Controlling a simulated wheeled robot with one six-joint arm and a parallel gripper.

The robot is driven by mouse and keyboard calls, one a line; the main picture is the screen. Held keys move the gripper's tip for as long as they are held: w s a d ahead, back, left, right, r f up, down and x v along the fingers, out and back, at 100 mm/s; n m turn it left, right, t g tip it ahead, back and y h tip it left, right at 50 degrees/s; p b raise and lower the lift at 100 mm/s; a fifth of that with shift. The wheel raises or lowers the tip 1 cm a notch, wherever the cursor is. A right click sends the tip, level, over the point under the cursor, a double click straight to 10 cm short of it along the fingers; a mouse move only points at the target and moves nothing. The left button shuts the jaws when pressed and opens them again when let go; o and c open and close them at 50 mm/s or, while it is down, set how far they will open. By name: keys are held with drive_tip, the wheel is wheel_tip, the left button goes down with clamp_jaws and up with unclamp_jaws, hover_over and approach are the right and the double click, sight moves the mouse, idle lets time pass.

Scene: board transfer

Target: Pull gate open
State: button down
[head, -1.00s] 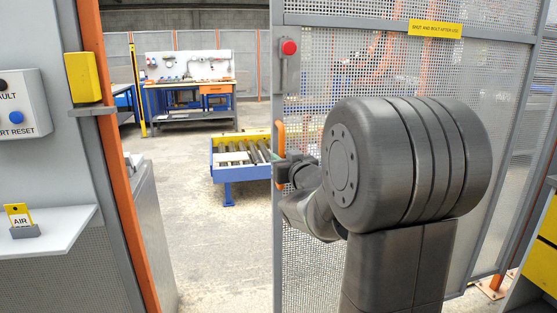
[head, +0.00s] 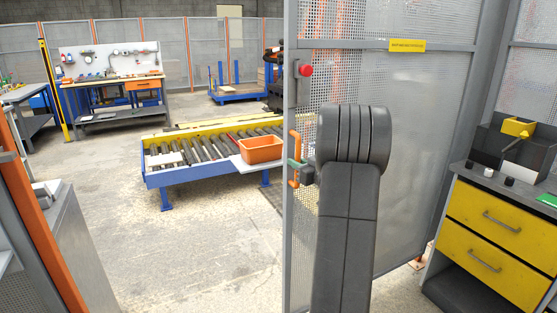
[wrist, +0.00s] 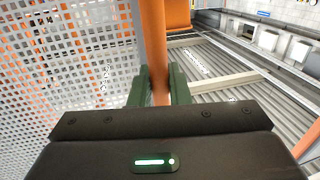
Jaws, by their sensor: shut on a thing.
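The gate (head: 385,200) is a grey-framed mesh panel standing swung away from the orange post (head: 40,215) at the left, with a wide gap between them. Its orange upright handle (head: 294,147) is on the gate's left edge. My gripper (head: 299,163) is at this handle. In the wrist view, the green fingers of my gripper (wrist: 158,88) are closed on both sides of the orange handle bar (wrist: 154,45). My arm hides part of the gate's middle in the head view.
A blue-framed roller conveyor (head: 157,180) with an orange bin (head: 261,149) stands beyond the opening. Bare floor lies in the gap. A yellow drawer cabinet (head: 490,240) stands at the right. A grey cabinet (head: 75,240) is at the left. A red button (head: 306,70) is on the gate.

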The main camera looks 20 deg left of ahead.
drive_tip(key=shift+w+d, duration=0.7)
drive_tip(key=shift+d, duration=0.1)
drive_tip(key=c, duration=1.4)
unclamp_jaws()
drive_tip(key=shift+c, duration=0.2)
drive_tip(key=v, duration=1.3)
drive_tip(key=shift+s+d, duration=0.2)
drive_tip(key=shift+d, duration=0.1)
drive_tip(key=shift+a, duration=0.1)
